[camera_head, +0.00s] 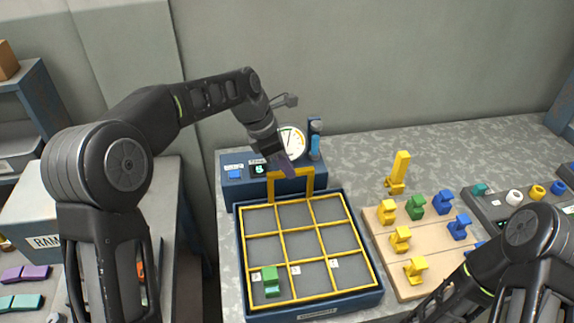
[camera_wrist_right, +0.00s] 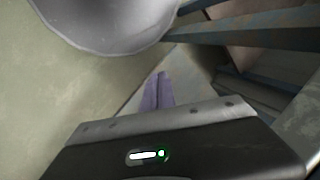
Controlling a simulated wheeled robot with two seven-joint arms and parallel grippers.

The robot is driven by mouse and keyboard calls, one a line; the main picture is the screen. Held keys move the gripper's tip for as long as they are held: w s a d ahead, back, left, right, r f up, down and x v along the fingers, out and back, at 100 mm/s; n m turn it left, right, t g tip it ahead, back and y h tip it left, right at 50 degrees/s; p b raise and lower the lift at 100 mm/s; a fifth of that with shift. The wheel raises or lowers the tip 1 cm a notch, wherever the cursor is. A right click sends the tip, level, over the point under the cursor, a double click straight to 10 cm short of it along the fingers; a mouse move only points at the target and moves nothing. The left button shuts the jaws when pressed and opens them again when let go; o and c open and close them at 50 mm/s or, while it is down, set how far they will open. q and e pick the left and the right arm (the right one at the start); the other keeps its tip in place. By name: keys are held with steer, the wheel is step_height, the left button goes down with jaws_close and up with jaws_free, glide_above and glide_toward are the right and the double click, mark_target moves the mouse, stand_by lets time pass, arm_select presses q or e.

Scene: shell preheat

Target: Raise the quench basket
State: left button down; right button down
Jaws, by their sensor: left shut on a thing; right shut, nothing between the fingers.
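The quench basket (camera_head: 283,233) is a yellow wire grid in a dark blue tank (camera_head: 243,262) on the bench. Its yellow handle (camera_head: 312,183) stands upright at the back edge. My left gripper (camera_head: 288,169) reaches down from above and is shut on the top bar of the handle. A green part (camera_head: 269,275) sits in the basket's front left cell; the other cells look empty. Whether the basket is clear of the tank floor cannot be told. My right gripper (camera_wrist_right: 159,77) shows in the right wrist view, shut and empty; in the head view only its arm shows.
Behind the tank is a blue panel with a round gauge (camera_head: 291,141) and a blue cylinder (camera_head: 315,145). To the right, a wooden board (camera_head: 383,244) holds yellow, green and blue parts, with a yellow piece (camera_head: 398,172) standing behind it.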

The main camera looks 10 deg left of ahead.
arm_select(q)
steer(key=c, duration=1.5)
jaws_free()
steer(key=shift+r, duration=0.3)
steer(key=shift+o, duration=0.5)
steer(key=shift+f, duration=0.1)
steer(key=v, duration=0.7)
steer(key=shift+a+r+b, duration=0.15)
steer(key=shift+r+b, duration=0.2)
steer(key=shift+b, duration=0.05)
